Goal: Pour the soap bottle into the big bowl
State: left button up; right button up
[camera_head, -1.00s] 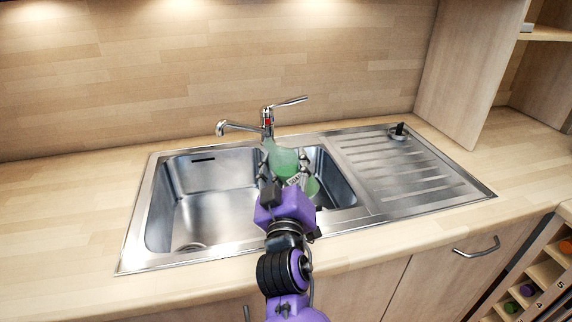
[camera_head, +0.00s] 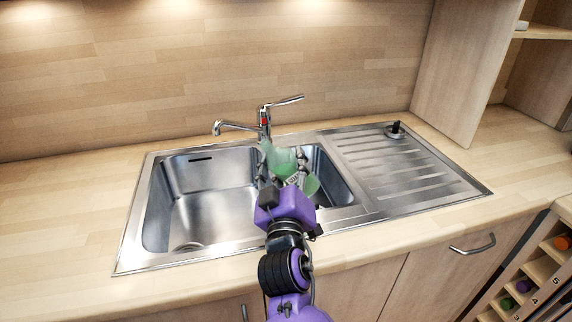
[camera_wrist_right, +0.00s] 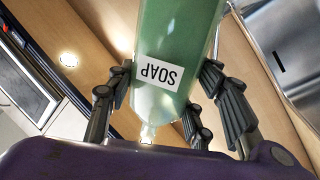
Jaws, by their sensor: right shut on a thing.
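The soap bottle (camera_head: 284,158) is translucent green with a white label. My right gripper (camera_head: 284,167) is shut on it above the small basin. In the right wrist view the bottle (camera_wrist_right: 172,100) is between the fingers of my right gripper (camera_wrist_right: 168,82), its SOAP label upside down in the picture and its narrow end toward the palm. A green rounded thing (camera_head: 311,186) shows low in the small basin, just right of the gripper. It may be the big bowl, but the gripper and bottle hide part of that area. My left gripper is not in view.
The steel sink has a large, empty-looking basin (camera_head: 205,205) on the left and a ribbed drainboard (camera_head: 405,170) on the right. A chrome tap (camera_head: 264,122) stands close behind the bottle. A small dark plug-like thing (camera_head: 395,130) sits on the drainboard's back edge.

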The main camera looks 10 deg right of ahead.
jog(key=shift+d, duration=0.1)
jog(key=shift+d+f+n, duration=0.2)
jog(key=shift+n, duration=0.5)
jog(key=shift+d+f+n+t+y, duration=0.1)
jog(key=shift+n+t+y, duration=0.2)
dwell(0.3)
jog(key=shift+d+f+n, duration=0.25)
jog(key=shift+n, duration=0.35)
jog(key=shift+f+n, duration=0.1)
jog(key=shift+n, duration=0.2)
dwell(0.6)
jog(key=shift+d+f+n+t+y, duration=0.2)
jog(key=shift+f+n+t+y, duration=0.1)
jog(key=shift+n, duration=0.3)
dwell(0.6)
